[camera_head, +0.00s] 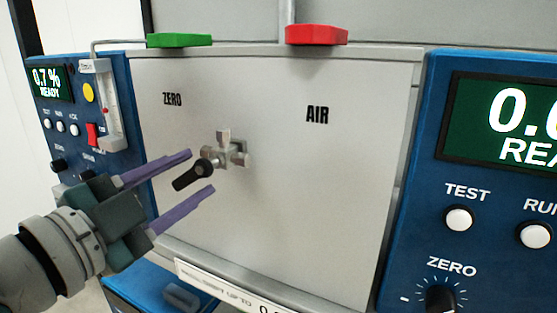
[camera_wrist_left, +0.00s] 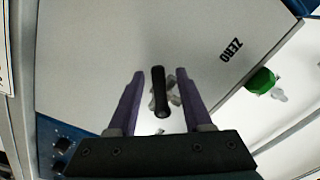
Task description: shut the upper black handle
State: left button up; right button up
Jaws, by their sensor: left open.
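The black handle (camera_head: 193,176) sits on a metal valve fitting (camera_head: 225,150) in the middle-left of the light grey panel. In the head view it points down and to the left, out from the valve. My left gripper (camera_head: 202,172) is open, with its purple fingers on either side of the handle. In the left wrist view the handle (camera_wrist_left: 159,90) stands between the two open fingers (camera_wrist_left: 160,92), with a visible gap on each side. The fitting is partly hidden behind the handle there. My right gripper is not in view.
A green handle (camera_head: 180,40) and a red handle (camera_head: 316,35) are at the panel's top edge. Blue instrument units with a left display (camera_head: 50,84) and a right display (camera_head: 510,122) flank the grey panel (camera_head: 330,190). A flow tube (camera_head: 108,105) stands at the left.

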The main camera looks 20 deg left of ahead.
pick_arm(q)
jog(key=shift+w, duration=0.1)
grip_shut()
dwell(0.4)
